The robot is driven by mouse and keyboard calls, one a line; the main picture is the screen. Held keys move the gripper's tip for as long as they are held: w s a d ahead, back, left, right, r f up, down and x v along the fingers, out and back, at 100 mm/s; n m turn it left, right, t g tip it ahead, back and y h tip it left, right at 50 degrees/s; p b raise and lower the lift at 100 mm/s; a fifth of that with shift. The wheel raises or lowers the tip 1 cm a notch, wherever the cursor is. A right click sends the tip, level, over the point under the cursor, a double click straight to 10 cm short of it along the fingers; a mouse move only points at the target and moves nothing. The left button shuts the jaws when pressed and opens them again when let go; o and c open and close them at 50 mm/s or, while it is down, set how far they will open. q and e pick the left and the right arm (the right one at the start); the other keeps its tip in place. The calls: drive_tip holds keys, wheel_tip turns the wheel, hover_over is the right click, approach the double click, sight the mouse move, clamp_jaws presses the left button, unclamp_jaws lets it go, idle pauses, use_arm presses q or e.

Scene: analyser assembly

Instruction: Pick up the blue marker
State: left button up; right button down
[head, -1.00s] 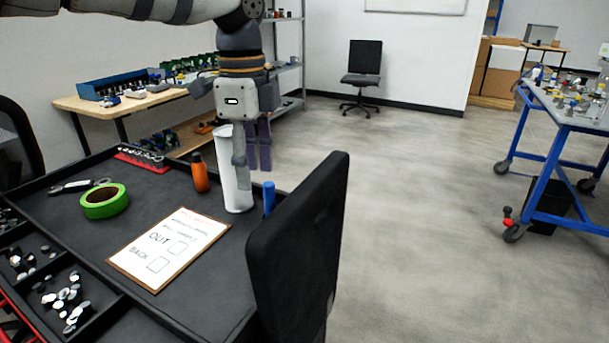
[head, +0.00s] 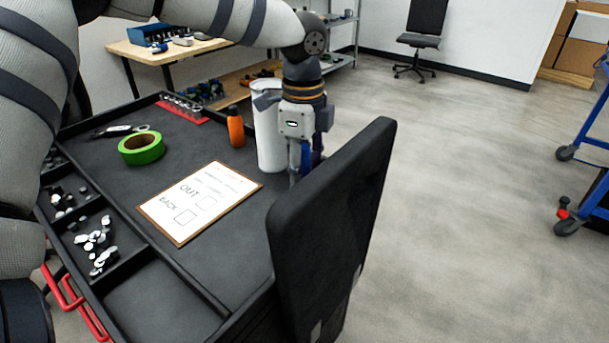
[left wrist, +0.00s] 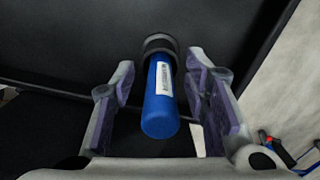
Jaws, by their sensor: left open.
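The blue marker (left wrist: 160,100) shows in the left wrist view as a blue cylinder with a white label and a dark ring at its far end. It lies between the two fingers of my left gripper (left wrist: 163,72), which are apart with visible gaps on both sides. In the head view my left gripper (head: 305,168) points down at the cart's back right corner, beside the white cylinder (head: 269,135) and behind the black upright panel (head: 335,215). There the gripper largely hides the marker. My right gripper is not in view.
On the black cart top (head: 190,265) are an orange bottle (head: 236,130), a green tape roll (head: 141,149) and a clipboard (head: 200,202). Bins with small parts (head: 97,243) line the left edge. The panel rises close to the gripper.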

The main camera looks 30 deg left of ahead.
use_arm(q)
drive_tip(key=shift+r, duration=0.1)
drive_tip(key=shift+c, duration=0.6)
clamp_jaws()
